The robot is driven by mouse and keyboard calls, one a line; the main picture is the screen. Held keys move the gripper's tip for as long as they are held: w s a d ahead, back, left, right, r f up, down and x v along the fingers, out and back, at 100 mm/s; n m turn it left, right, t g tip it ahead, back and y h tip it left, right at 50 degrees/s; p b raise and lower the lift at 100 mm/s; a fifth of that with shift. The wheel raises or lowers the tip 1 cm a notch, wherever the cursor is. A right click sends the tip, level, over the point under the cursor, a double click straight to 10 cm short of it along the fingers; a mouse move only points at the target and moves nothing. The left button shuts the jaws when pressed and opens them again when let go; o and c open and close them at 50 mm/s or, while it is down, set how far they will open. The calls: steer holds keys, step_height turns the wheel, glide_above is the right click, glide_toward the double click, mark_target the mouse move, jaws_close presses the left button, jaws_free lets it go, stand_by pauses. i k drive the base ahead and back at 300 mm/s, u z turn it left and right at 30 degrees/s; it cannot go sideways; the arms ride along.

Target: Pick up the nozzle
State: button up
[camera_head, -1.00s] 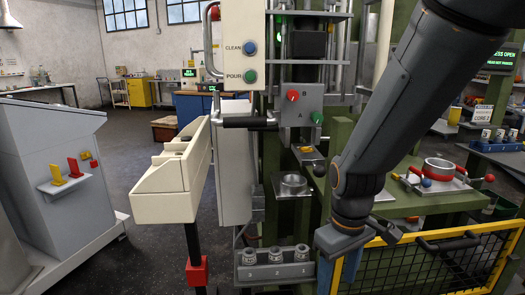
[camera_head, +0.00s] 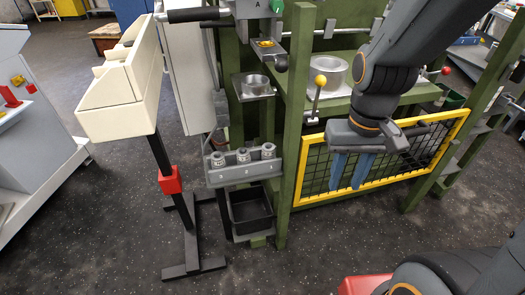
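Three small metal nozzles stand upright in a row on a grey rack (camera_head: 245,173) fixed low on the green machine frame. They are the left nozzle (camera_head: 218,159), the middle nozzle (camera_head: 243,155) and the right nozzle (camera_head: 268,151). My gripper (camera_head: 350,185) points down to the right of the rack, in front of the yellow-edged mesh guard. Its two blue fingers are apart with nothing between them. It touches no nozzle. Which nozzle the task means cannot be told.
A green post (camera_head: 291,140) stands between the rack and my gripper. A yellow-framed mesh guard (camera_head: 437,150) is behind my gripper. A black bin (camera_head: 252,208) sits under the rack. A cream box (camera_head: 120,95) on a black stand is at left. The floor in front is clear.

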mark_target(243, 153)
steer(key=z, duration=1.7)
steer(key=k, duration=1)
steer(key=u, duration=1.4)
steer(key=i, duration=1)
